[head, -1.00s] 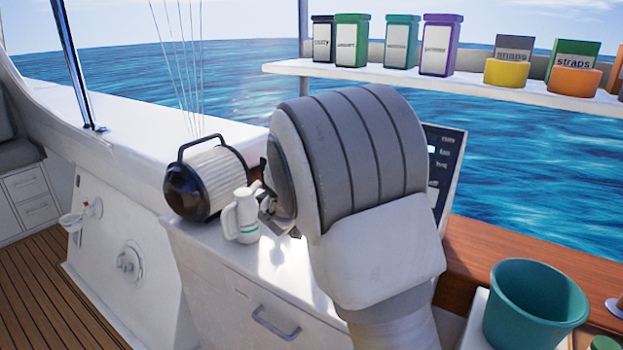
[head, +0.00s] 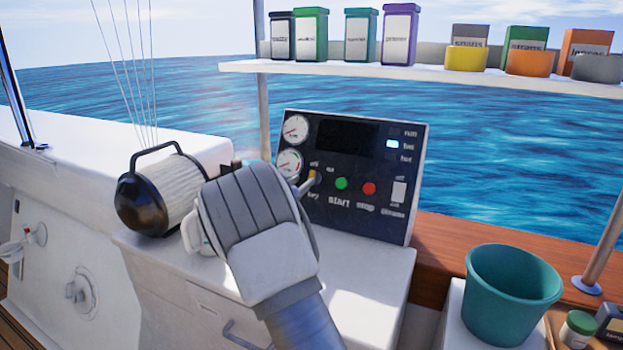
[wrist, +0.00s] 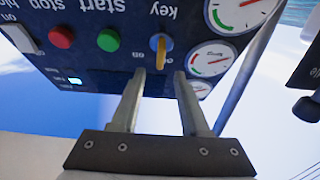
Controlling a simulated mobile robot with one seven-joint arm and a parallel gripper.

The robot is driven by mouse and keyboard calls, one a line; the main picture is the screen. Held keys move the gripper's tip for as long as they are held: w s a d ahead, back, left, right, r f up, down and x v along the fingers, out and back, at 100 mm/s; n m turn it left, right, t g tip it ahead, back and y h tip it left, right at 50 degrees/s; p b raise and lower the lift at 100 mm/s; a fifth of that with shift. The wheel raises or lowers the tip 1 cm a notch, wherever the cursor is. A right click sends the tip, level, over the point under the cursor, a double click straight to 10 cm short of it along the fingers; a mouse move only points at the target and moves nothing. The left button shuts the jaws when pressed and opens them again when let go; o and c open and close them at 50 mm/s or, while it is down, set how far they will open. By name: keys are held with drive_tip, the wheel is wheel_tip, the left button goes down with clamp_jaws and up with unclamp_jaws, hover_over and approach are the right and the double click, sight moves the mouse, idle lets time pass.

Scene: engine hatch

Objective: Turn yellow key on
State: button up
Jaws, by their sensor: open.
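The yellow key (head: 314,178) sits on the dark control panel (head: 350,215), left of the green button. In the wrist view, where the panel appears upside down, the yellow key (wrist: 161,50) stands roughly upright in line with the gap between my fingers. My gripper (wrist: 161,76) is open, its fingertips just short of the key or beside it; contact cannot be told. In the head view my gripper (head: 304,186) reaches the panel from the left, and my wrist hides much of its fingers.
The panel also has a green start button (head: 341,183), a red stop button (head: 369,188), a white switch (head: 398,192) and gauges (head: 295,129). A round lamp-like device (head: 160,190) stands left of my wrist. A teal bucket (head: 512,295) is at lower right.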

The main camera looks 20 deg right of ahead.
sight(310, 175)
drive_tip(key=b+x, duration=0.1)
drive_tip(key=x, duration=0.6)
drive_tip(key=shift+c, duration=0.2)
clamp_jaws()
